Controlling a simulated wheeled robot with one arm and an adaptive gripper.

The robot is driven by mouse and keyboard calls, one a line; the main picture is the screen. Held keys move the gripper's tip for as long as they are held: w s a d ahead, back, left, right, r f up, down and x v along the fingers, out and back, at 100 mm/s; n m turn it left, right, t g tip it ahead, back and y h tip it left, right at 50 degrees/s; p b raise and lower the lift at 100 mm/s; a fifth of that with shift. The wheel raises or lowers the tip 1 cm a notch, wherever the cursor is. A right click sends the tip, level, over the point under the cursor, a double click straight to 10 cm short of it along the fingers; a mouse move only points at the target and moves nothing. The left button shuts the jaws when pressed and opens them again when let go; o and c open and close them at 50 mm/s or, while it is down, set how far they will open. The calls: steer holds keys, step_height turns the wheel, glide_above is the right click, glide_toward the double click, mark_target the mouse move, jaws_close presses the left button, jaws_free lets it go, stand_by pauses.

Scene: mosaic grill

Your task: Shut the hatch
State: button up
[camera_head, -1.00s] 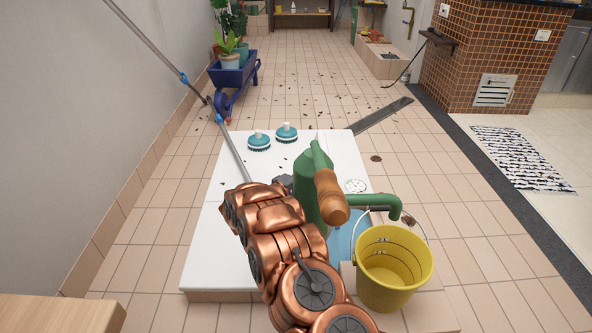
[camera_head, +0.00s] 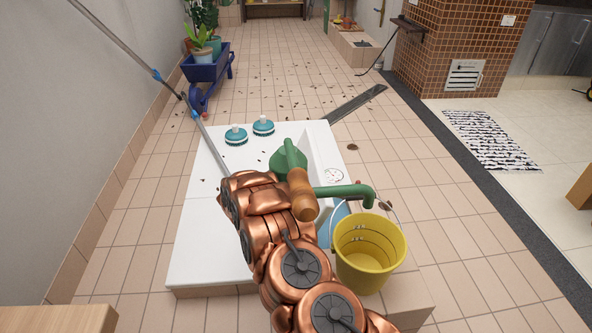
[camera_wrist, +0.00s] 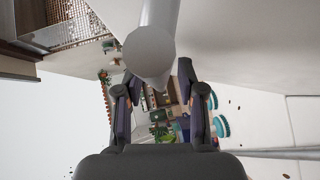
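A white louvred panel (camera_head: 465,76), low on the front of the brown mosaic-tiled block (camera_head: 440,45) at the upper right, is the only hatch-like thing I make out. It looks about flush with the tiles; a small gap cannot be ruled out. My gripper is hidden behind my copper arm in the head view. In the wrist view my gripper (camera_wrist: 160,108) has its fingers apart. A grey pole-like cylinder (camera_wrist: 150,45) looms close in front of it; I cannot tell whether they touch. The panel is far from my arm.
A long pole (camera_head: 205,130) slants at left near a blue wheelbarrow (camera_head: 205,68). Tiled floor right of the bucket is clear.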

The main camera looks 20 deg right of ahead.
steer(key=v, duration=1.2)
steer(key=shift+c, duration=0.3)
